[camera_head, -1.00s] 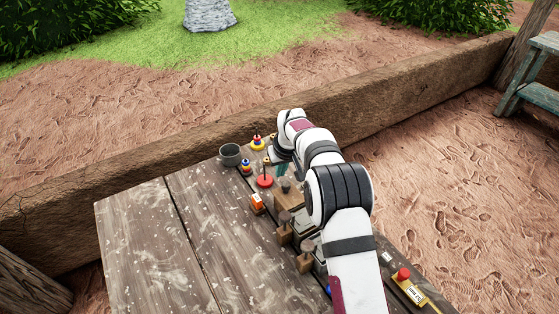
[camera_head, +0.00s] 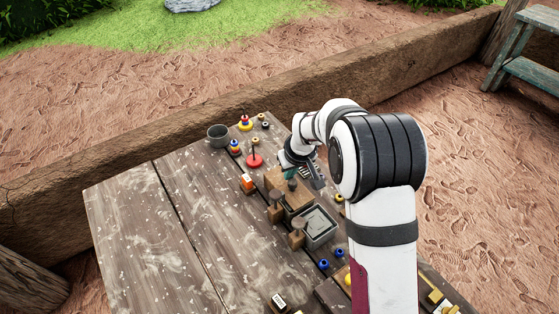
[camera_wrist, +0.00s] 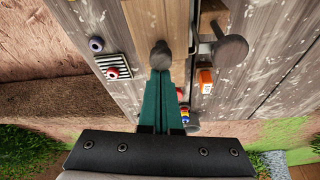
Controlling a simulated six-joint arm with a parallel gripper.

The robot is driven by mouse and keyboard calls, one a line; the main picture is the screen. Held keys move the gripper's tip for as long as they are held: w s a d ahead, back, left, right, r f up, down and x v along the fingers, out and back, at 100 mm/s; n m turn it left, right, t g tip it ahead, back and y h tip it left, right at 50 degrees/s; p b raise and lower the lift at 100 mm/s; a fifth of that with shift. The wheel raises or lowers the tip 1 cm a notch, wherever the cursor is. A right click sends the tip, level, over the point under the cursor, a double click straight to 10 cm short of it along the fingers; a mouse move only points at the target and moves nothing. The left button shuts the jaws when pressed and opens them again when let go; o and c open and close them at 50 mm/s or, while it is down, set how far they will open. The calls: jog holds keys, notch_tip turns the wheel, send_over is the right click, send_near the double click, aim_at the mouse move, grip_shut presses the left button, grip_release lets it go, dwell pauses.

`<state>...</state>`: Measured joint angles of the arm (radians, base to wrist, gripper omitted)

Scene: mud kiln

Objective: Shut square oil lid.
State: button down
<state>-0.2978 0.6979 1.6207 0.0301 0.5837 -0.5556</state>
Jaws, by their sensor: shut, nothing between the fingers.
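My gripper (camera_head: 290,174) has teal fingers, shut and empty, pointing down over the wooden pieces in the middle right of the table. In the wrist view its fingertips (camera_wrist: 161,73) are at or just behind a dark round knob (camera_wrist: 161,55); I cannot tell if they touch. The knob also shows in the head view (camera_head: 292,185), by a brown wooden block (camera_head: 298,200). A grey square container (camera_head: 320,240) stands open in front of it, its pale inside showing. Which piece is its lid is unclear. Two more brown knobbed pieces (camera_head: 276,213) (camera_head: 297,238) stand to its left.
A grey mug (camera_head: 217,136), stacked coloured rings (camera_head: 235,147), a red disc with a peg (camera_head: 254,160) and an orange block (camera_head: 248,182) stand behind and left. Small blue pieces (camera_head: 324,264) lie in front. The table's left half (camera_head: 190,230) is bare.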

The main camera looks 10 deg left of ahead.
jog(key=shift+s+d+f, duration=0.1)
jog(key=shift+s+d, duration=0.1)
jog(key=shift+s, duration=0.05)
jog(key=w, duration=0.1)
jog(key=w+a, duration=0.1)
jog(key=shift+w+a, duration=0.3)
jog(key=shift+w+a+r, duration=0.25)
jog(key=shift+w+r, duration=0.2)
jog(key=shift+r, duration=0.3)
jog(key=v, duration=0.9)
jog(key=s+d+r+m+g, duration=0.1)
jog(key=s+d+r+m, duration=0.35)
jog(key=s+d, duration=0.4)
jog(key=s+d+m+g, duration=0.1)
jog(key=s+d+m, duration=0.1)
jog(key=s, duration=1.2)
jog(key=s+d+f+m+g, duration=0.1)
jog(key=s+d+m, duration=0.2)
jog(key=s, duration=1)
jog(key=shift+s+f+m, duration=0.25)
jog(key=shift+s+m, duration=0.1)
jog(key=shift+m, duration=0.9)
